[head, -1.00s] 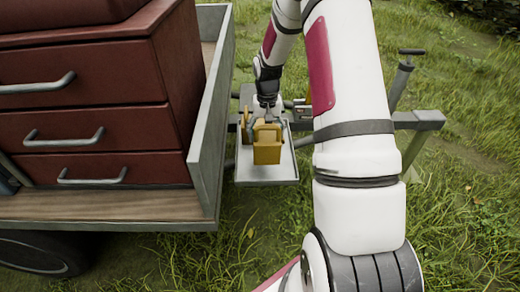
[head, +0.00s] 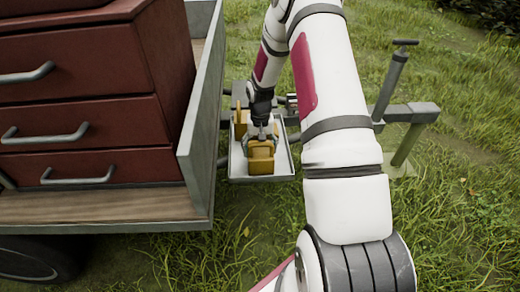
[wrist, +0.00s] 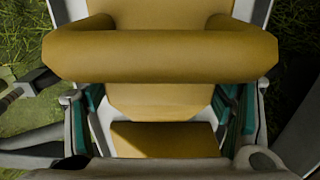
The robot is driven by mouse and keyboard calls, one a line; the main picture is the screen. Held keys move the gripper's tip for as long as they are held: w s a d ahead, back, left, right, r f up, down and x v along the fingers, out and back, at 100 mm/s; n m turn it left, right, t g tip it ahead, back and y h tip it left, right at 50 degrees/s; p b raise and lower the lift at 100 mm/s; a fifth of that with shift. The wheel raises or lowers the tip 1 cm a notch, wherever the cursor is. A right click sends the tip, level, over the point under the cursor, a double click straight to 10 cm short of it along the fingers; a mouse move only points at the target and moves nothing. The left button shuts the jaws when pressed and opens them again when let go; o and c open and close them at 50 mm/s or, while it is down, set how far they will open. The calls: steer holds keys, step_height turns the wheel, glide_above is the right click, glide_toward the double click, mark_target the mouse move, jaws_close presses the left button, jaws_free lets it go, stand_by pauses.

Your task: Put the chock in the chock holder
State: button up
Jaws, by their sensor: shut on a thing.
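The yellow chock (head: 261,161) is held between the fingers of my gripper (head: 262,139) at the front part of a grey tray-like holder (head: 286,168) beside the cart. In the head view, it appears low within the tray's rim; whether it touches the floor is unclear. A second yellow chock (head: 241,128) stands behind and to the left in the same holder. In the wrist view, the held chock's thick rounded handle (wrist: 160,57) fills the upper part. My gripper (wrist: 160,112) has teal-padded fingers on both sides of the chock.
A cart with a grey side wall (head: 201,110) stands close left of the holder and carries a dark red drawer cabinet (head: 80,128). A grey post with a T-handle (head: 391,82) rises from a beam at right. Open grass lies in front.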

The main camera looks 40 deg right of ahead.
steer(key=o, duration=1.7)
steer(key=shift+f, duration=0.1)
steer(key=s+a+r+n+p, duration=0.1)
steer(key=s+a+r+p, duration=0.15)
steer(key=r, duration=0.95)
steer(key=s+a+r+n+p, duration=0.15)
steer(key=a+r, duration=0.25)
steer(key=r, duration=0.8)
steer(key=s+a+r+h, duration=0.1)
steer(key=s+a+r, duration=0.7)
steer(key=s+r, duration=0.2)
steer(key=s+a+r+n, duration=0.1)
steer(key=s+a, duration=0.1)
steer(key=s, duration=0.5)
steer(key=s+a+r+n, duration=0.1)
steer(key=s+a, duration=0.2)
steer(key=s, duration=0.4)
steer(key=s+a+r+n+y, duration=0.1)
steer(key=s+a+n, duration=0.1)
steer(key=s, duration=0.6)
steer(key=shift+a+t+b, duration=0.3)
steer(key=shift+a+b, duration=0.15)
steer(key=shift+a, duration=0.15)
